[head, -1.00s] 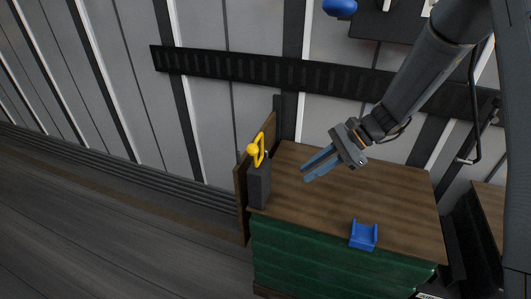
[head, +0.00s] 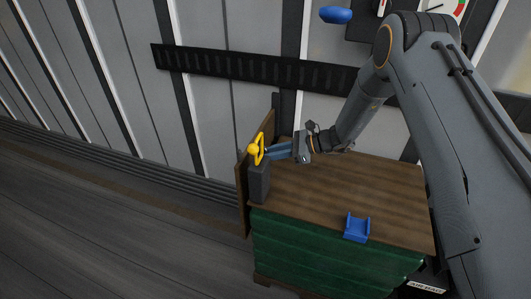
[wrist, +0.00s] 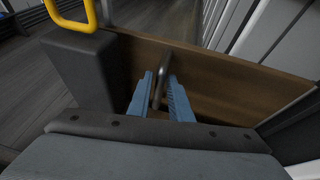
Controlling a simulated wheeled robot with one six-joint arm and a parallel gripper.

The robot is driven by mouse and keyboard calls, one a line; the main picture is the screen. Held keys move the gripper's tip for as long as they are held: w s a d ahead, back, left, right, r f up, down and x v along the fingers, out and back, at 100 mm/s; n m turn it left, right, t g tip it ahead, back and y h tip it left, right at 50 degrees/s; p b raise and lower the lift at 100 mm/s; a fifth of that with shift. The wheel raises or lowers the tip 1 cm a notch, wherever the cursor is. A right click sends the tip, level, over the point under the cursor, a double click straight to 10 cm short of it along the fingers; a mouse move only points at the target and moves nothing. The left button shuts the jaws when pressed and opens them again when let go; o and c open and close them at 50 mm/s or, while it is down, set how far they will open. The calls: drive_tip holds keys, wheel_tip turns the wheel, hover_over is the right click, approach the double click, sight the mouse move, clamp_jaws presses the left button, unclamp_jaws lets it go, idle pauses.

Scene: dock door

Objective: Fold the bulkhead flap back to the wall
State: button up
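The bulkhead flap is a brown wooden panel (head: 242,193) standing upright along the left end of the wood-topped counter. In the wrist view the flap (wrist: 225,88) fills the middle and carries a grey metal loop handle (wrist: 160,88). My gripper (head: 271,152) is low over the counter's left end, pointing at the flap. In the wrist view its two blue fingers (wrist: 161,80) stand apart, one on each side of the loop, with slim gaps showing. I cannot tell whether either finger touches the loop.
A dark grey block (head: 258,184) with a yellow handle (head: 259,149) stands beside the flap, close to my fingers. A blue bracket (head: 357,228) sits near the counter's front edge. The counter top (head: 335,190) is otherwise clear. Open floor (head: 120,230) lies left of the flap.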

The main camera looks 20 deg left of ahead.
drive_tip(key=shift+a+f, duration=0.25)
drive_tip(key=shift+a, duration=0.3)
clamp_jaws()
